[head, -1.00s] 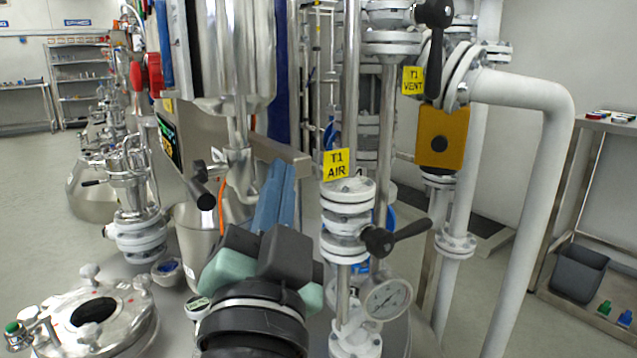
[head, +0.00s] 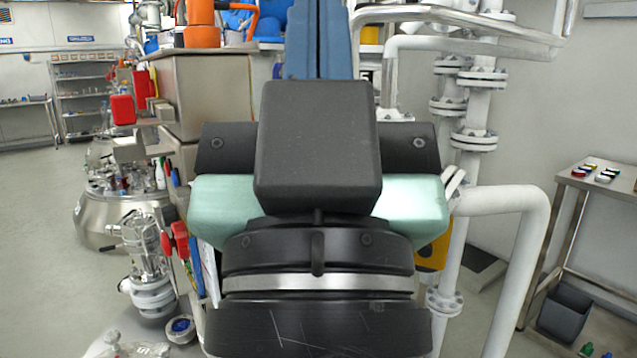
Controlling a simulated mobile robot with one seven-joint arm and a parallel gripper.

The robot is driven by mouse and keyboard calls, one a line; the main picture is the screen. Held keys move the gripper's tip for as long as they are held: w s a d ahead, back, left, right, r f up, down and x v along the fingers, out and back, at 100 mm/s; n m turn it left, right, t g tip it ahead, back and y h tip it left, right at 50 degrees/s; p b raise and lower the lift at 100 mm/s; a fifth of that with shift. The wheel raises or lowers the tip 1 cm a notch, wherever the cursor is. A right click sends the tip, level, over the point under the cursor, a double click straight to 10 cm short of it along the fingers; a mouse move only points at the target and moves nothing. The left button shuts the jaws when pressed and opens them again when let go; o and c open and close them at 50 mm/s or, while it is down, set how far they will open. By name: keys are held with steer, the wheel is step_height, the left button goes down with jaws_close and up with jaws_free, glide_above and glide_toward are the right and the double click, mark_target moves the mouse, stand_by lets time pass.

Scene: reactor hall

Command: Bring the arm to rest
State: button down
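My gripper (head: 320,25) rises from the bottom middle of the head view and points away from me. Its large black and mint-green body fills the centre, with a black block standing up in the middle.
White flanged pipes (head: 520,225) stand close on the right. A steel table (head: 566,176) with small coloured items and a grey bin (head: 564,312) is farther right. Steel vessels (head: 125,215) and a cabinet (head: 212,95) stand left. Open floor (head: 40,230) lies at far left.

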step_height(320, 180, up, 18)
steer(key=p, duration=1.5)
